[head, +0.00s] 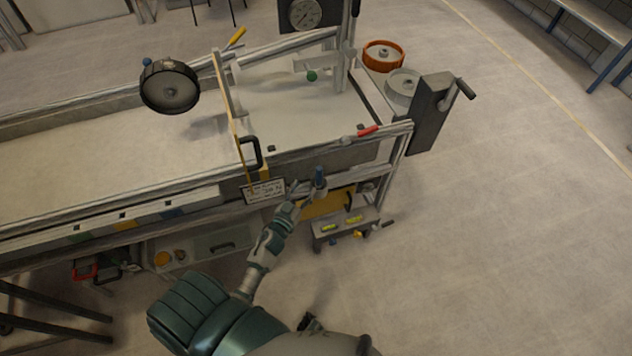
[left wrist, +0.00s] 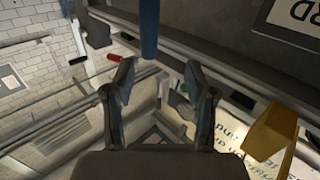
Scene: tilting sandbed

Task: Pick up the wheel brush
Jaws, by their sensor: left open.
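A blue upright handle (head: 320,177), likely the wheel brush, stands at the front side of the sandbed frame. In the left wrist view a blue shaft (left wrist: 149,30) comes down from the top edge, just beyond the gap between my fingertips. Its lower end shows there; its upper part is cut off. My left gripper (head: 312,188) is at the sandbed's front side, close to the handle. In the left wrist view the gripper (left wrist: 158,75) is open, with nothing between its fingers. Whether it touches the handle I cannot tell. My right gripper is not in view.
The sandbed (head: 110,146) stretches left. A sign plate (head: 263,192) and a black handle (head: 250,152) are left of my gripper. A small grey shelf (head: 343,230) with tools is below right. A crank box (head: 430,112) stands right. The floor at right is clear.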

